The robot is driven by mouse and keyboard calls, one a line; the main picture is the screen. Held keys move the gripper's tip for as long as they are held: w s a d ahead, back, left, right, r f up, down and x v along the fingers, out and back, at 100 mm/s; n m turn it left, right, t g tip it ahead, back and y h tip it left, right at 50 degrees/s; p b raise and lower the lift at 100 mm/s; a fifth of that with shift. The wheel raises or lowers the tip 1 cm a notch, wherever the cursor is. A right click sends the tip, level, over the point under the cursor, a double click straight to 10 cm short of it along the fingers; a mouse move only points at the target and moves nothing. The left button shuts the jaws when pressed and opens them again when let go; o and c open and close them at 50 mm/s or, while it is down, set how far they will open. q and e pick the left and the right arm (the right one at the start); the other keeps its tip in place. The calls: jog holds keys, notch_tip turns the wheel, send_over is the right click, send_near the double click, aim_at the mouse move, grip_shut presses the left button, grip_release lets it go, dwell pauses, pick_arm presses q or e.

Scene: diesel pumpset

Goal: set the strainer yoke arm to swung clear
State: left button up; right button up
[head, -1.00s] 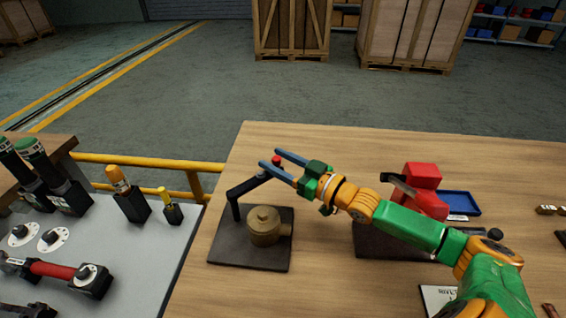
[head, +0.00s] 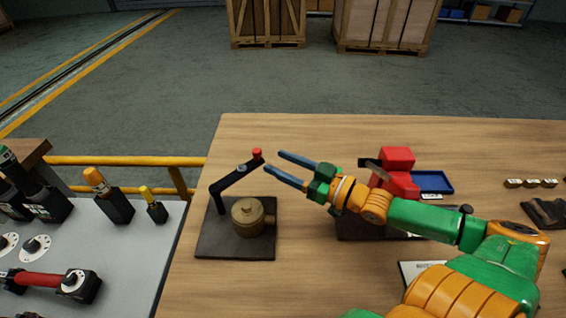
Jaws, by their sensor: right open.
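The strainer yoke arm (head: 236,178) is a black bar with a red knob (head: 257,153) at its far end. It rises from a post at the left of a dark base plate (head: 235,244) and slants up to the right, behind the brass strainer pot (head: 248,214). My right gripper (head: 279,163) is open, its two blue fingers pointing left. The fingertips are just right of the red knob in the picture, and nothing is between them. Whether a finger touches the knob I cannot tell. My left gripper is not in view.
A red block-shaped device (head: 397,172) with a lever stands behind my right forearm, beside a blue tray (head: 434,182). At left is a grey bench (head: 135,257) with several handles and knobs. The wooden table (head: 330,133) is clear at the back.

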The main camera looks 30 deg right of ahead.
jog(key=shift+f+m, duration=0.15)
jog(key=shift+m, duration=0.35)
jog(key=c, duration=0.3)
jog(key=s+m+h+b, duration=0.1)
jog(key=m, duration=0.2)
jog(key=s+d+f+m+h, duration=0.1)
jog(key=m, duration=0.3)
jog(key=s+f+m+h+b, duration=0.1)
jog(key=m, duration=0.2)
jog(key=shift+d+f+m+t+b, duration=0.15)
jog(key=shift+d+m+t+b, duration=0.15)
jog(key=shift+t, duration=0.1)
grip_shut()
jog(key=s+m, duration=0.1)
jog(key=m, duration=0.1)
jog(key=s+m+h+b, duration=0.1)
jog(key=s+m, duration=0.1)
jog(key=shift+d, duration=0.15)
jog(key=s+a+r+m, duration=0.1)
jog(key=s+r+m, duration=0.2)
jog(key=s+m, duration=0.2)
jog(key=p, duration=0.4)
send_near(260, 155)
jog(key=w+p, duration=0.1)
jog(key=w, duration=0.1)
jog(key=w+p, duration=0.3)
jog(key=shift+w+a, duration=0.35)
jog(key=shift+w+a+f, duration=0.15)
jog(key=shift+w+f, duration=0.05)
jog(key=shift+w, duration=0.4)
